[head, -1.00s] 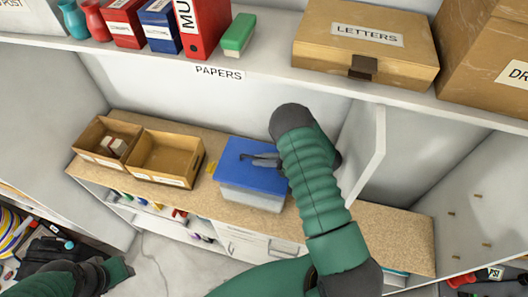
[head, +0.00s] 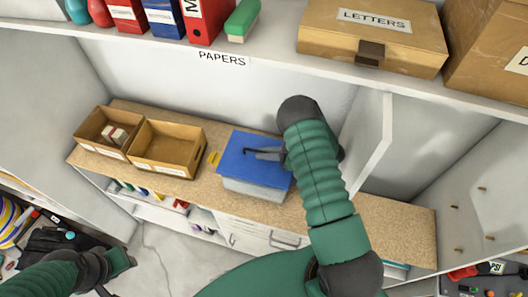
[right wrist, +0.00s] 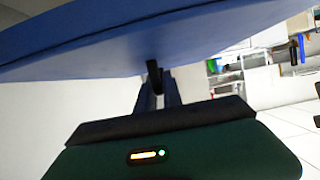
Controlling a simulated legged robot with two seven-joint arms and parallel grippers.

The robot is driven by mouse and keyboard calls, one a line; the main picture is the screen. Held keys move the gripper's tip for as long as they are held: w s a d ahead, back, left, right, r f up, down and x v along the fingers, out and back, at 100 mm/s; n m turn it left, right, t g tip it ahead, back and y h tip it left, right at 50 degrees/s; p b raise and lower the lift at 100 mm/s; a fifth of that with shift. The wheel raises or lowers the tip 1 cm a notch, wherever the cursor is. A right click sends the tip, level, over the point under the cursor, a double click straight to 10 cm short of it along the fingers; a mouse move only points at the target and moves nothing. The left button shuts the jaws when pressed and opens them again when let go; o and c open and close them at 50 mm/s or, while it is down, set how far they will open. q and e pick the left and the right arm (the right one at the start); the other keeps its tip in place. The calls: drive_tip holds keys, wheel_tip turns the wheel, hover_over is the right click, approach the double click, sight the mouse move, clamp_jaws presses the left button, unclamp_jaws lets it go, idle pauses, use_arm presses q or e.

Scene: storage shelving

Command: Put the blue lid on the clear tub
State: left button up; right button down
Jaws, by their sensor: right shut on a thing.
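The blue lid (head: 240,168) lies over the top of the clear tub (head: 255,190) on the tan counter. Its near edge lines up roughly with the tub's rim; I cannot tell whether it is fully seated. My right gripper (head: 264,152) reaches in from the right and is shut on the lid, its fingers at the lid's upper side. In the right wrist view the blue lid (right wrist: 160,35) fills the top, with the fingers (right wrist: 156,85) against it. My left gripper (head: 105,284) is low at the left, far from the tub; its jaws are unclear.
Two open cardboard bins (head: 165,168) stand left of the tub, with a small yellow item (head: 213,158) between. An upper shelf (head: 270,58) carries binders and a LETTERS box (head: 372,42). A white upright panel (head: 375,145) stands behind my right arm. Drawers are below the counter.

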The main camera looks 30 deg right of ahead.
sight(264, 161)
drive_tip(key=shift+s+a+f+b, duration=0.1)
drive_tip(key=shift+a+f+b, duration=0.1)
drive_tip(key=shift+f+b, duration=0.75)
drive_tip(key=shift+d+f+b, duration=0.15)
drive_tip(key=shift+f+b, duration=0.5)
drive_tip(key=shift+f, duration=0.8)
drive_tip(key=c, duration=1.4)
unclamp_jaws()
